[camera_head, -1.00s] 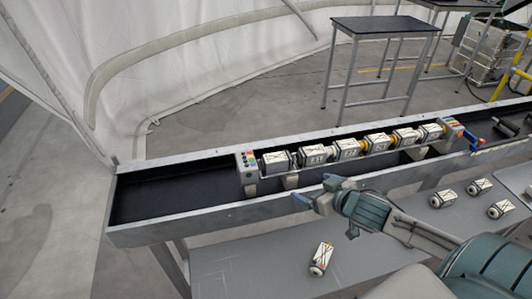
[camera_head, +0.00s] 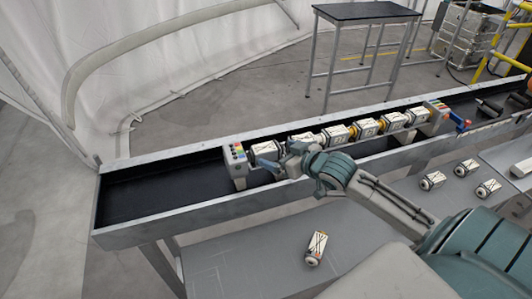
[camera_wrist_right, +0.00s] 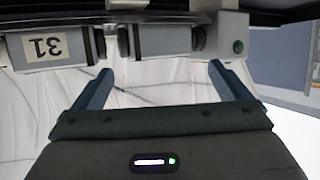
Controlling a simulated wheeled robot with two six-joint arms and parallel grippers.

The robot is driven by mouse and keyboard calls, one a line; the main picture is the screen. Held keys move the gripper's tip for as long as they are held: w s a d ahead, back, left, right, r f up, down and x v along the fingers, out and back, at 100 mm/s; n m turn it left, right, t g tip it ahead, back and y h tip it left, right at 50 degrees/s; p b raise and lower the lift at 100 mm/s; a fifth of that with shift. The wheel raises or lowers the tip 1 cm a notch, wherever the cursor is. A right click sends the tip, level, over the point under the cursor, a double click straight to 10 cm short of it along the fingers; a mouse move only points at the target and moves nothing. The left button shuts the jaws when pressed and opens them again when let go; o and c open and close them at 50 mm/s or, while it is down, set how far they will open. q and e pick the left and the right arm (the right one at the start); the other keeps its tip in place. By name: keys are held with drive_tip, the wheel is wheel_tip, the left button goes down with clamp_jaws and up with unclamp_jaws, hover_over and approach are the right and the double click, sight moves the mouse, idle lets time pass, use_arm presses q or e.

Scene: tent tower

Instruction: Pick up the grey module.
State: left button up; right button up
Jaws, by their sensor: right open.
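A row of whitish-grey modules with printed labels sits in the long black trough (camera_head: 150,190). The leftmost module (camera_head: 264,147) is beside the grey end bracket with coloured buttons (camera_head: 236,160). My right gripper (camera_head: 276,158) is in front of this module and partly covers it. In the right wrist view, the gripper (camera_wrist_right: 160,72) is open and empty. My left gripper is not in view.
A loose module (camera_head: 316,247) lies on the lower grey shelf (camera_head: 250,262). Several more lie at the right, one (camera_head: 432,181) near my right arm. The trough's front rim (camera_head: 180,218) runs below the gripper. A black-topped table (camera_head: 365,12) stands behind.

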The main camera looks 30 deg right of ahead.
sight(267, 148)
drive_tip(key=x, duration=0.2)
drive_tip(key=p+x, duration=0.1)
drive_tip(key=x, duration=0.1)
drive_tip(key=shift+w+d+r, duration=0.15)
drive_tip(key=shift+r, duration=0.1)
drive_tip(key=shift+w+f, duration=0.25)
drive_tip(key=shift+w, duration=0.15)
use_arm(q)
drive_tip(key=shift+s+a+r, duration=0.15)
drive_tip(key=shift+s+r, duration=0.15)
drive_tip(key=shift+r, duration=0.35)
use_arm(e)
drive_tip(key=shift+c, duration=0.5)
drive_tip(key=c, duration=0.9)
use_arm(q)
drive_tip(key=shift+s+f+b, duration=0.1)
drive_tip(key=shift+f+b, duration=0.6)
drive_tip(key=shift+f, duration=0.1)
use_arm(e)
wheel_tip(267, 148, up, 10)
drive_tip(key=shift+s+f, duration=0.1)
